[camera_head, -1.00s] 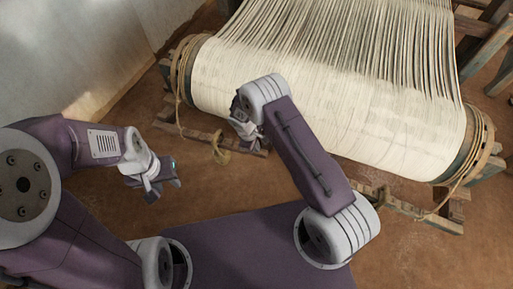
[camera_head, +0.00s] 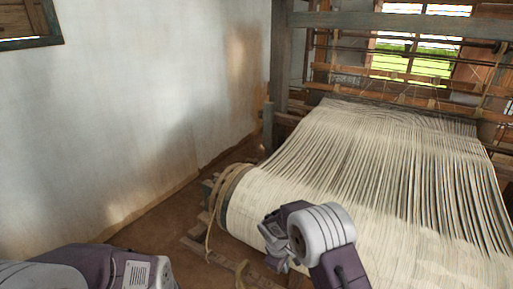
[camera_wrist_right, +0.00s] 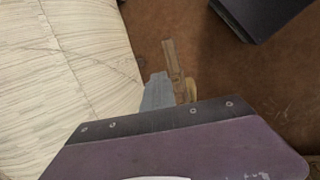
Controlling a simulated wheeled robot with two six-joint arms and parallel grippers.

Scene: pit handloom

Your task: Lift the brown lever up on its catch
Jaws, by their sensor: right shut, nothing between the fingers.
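My right gripper (camera_head: 273,250) is in front of the cream cloth beam (camera_head: 250,205), near its left end. It is shut and empty. In the right wrist view a narrow brown wooden bar (camera_wrist_right: 172,58) shows beyond my wrist, above bare floor. I cannot tell whether this bar is the brown lever. A grey-blue piece beside it is partly hidden by my wrist, as is a tan ring (camera_wrist_right: 191,90). No lever or catch can be made out clearly in the head view. My left gripper is out of view; only part of its arm shows at lower left.
Cream warp threads (camera_head: 385,150) run back to the loom frame (camera_head: 281,60). Rope (camera_head: 213,222) wraps the beam's left end. Wooden rails (camera_head: 215,255) lie low beside it. A pale wall (camera_head: 140,110) stands at left, with a strip of brown floor (camera_head: 160,218) before it.

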